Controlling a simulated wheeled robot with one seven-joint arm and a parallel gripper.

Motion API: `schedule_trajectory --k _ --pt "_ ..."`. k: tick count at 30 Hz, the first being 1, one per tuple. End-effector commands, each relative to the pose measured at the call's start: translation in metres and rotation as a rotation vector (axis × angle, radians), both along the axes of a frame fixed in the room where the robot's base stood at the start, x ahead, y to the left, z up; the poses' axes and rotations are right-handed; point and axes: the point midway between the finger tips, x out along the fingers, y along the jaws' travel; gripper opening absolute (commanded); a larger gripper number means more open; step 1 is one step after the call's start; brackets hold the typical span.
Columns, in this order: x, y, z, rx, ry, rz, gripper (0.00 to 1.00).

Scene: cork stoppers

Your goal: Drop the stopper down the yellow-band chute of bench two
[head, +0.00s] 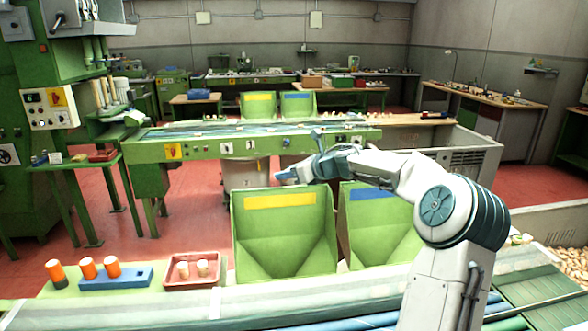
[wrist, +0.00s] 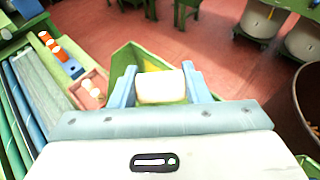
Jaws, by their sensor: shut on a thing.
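My gripper (head: 287,177) hangs above the near yellow-band chute (head: 283,245) in the head view. In the wrist view its blue fingers (wrist: 159,72) are shut on a pale cream stopper (wrist: 161,88). The stopper cannot be made out in the head view. Under it in the wrist view lies a green chute (wrist: 122,62) with some yellow showing; the stopper and fingers hide much of it. A far bench (head: 220,147) has another yellow-band chute (head: 258,105) behind it. I see no bench numbers.
A blue-band chute (head: 380,230) stands right of the near yellow one, partly behind my arm. Red floor lies between the benches.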

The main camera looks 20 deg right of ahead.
Motion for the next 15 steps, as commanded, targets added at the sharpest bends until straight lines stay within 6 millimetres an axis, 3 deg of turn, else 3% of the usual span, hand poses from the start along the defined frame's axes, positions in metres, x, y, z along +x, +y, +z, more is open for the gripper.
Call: schedule_trajectory --k 6,15 --pt "-0.0002 0.0001 -0.0171 0.000 0.000 0.001 0.22" --pt "-0.0001 0.0008 -0.0177 0.000 0.000 0.001 0.22"
